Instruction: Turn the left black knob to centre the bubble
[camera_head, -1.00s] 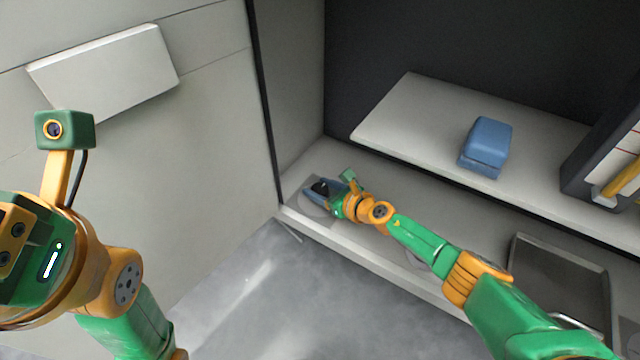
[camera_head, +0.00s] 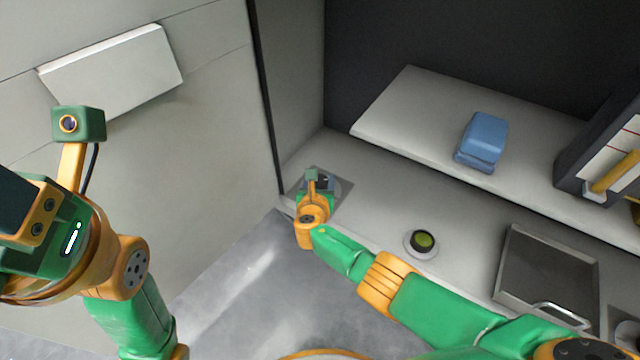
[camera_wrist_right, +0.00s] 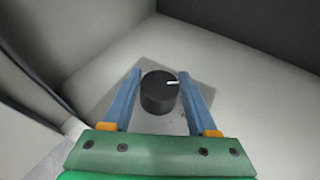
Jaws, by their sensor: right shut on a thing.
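The left black knob (camera_wrist_right: 159,92) stands upright on a grey plate in the right wrist view, with a white mark on its top pointing right. My right gripper (camera_head: 320,183) is shut on it, one blue finger on each side. In the head view the knob is mostly hidden by the gripper. A round level (camera_head: 422,242) with a yellow-green face sits on the bench right of the gripper; its bubble is too small to make out. My left gripper (camera_head: 14,205) is at the left edge, its fingers cut off.
A dark tray (camera_head: 507,285) with a handle lies on the bench to the right. A blue box (camera_head: 482,140) stands on the raised shelf (camera_head: 400,110). A dark rack (camera_head: 598,150) is at the far right. A side wall rises close to the knob.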

